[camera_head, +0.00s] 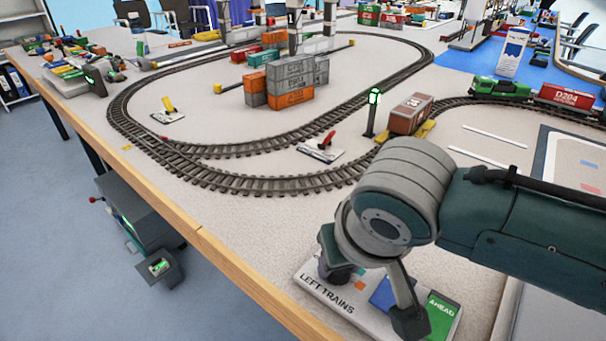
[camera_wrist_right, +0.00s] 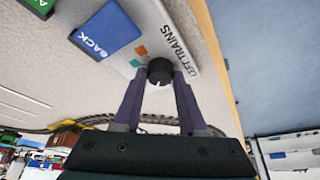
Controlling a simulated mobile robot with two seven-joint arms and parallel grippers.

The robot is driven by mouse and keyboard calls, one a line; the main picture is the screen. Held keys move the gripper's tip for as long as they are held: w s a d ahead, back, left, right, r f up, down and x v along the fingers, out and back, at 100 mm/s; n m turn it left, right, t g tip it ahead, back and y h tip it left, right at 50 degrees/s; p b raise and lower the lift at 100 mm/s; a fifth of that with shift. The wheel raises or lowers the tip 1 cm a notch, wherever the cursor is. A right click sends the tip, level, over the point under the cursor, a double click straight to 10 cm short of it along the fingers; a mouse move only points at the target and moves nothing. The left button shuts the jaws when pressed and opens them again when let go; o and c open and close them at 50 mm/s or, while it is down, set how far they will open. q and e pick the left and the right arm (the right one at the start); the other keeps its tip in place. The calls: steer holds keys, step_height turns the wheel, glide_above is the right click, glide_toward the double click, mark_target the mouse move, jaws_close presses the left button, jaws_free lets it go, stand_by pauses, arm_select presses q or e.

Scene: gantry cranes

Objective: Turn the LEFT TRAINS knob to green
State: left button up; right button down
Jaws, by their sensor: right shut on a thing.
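The LEFT TRAINS panel (camera_head: 312,284) is a pale plate at the table's near edge; it also fills the top of the right wrist view (camera_wrist_right: 178,35). Its black round knob (camera_wrist_right: 160,70) stands between the fingertips of my right gripper (camera_wrist_right: 158,76), which is shut on it. A small pale mark shows on the knob's lower side there, away from the coloured squares. An orange square (camera_wrist_right: 139,50) and a green square (camera_wrist_right: 135,63) are printed beside the knob. In the head view my right gripper (camera_head: 335,272) hides the knob. My left gripper is not in view.
The panel also carries a blue BACK button (camera_wrist_right: 105,30) and a green AHEAD button (camera_head: 441,314). Behind it run the track loop, a red-handled lever (camera_head: 325,143), a green signal post (camera_head: 373,112) and a brown wagon (camera_head: 409,114). The wooden table edge (camera_head: 225,260) is close by.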

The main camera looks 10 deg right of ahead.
steer(key=shift+m, duration=0.3)
steer(key=shift+c, duration=2.3)
jaws_free()
steer(key=p+v, duration=0.4)
steer(key=v, duration=0.6)
steer(key=shift+a, duration=0.1)
steer(key=s+d+r+n+p, duration=0.1)
steer(key=s+d+r+p, duration=0.2)
steer(key=s+r+p, duration=0.4)
steer(key=s+d+r+n+p, duration=0.1)
steer(key=s+d+r+p, duration=0.35)
steer(key=s+r, duration=0.35)
step_height(320, 180, up, 37)
steer(key=s+p, duration=0.1)
steer(key=p, duration=3.7)
steer(key=shift+a+g, duration=0.3)
steer(key=shift+g, duration=0.1)
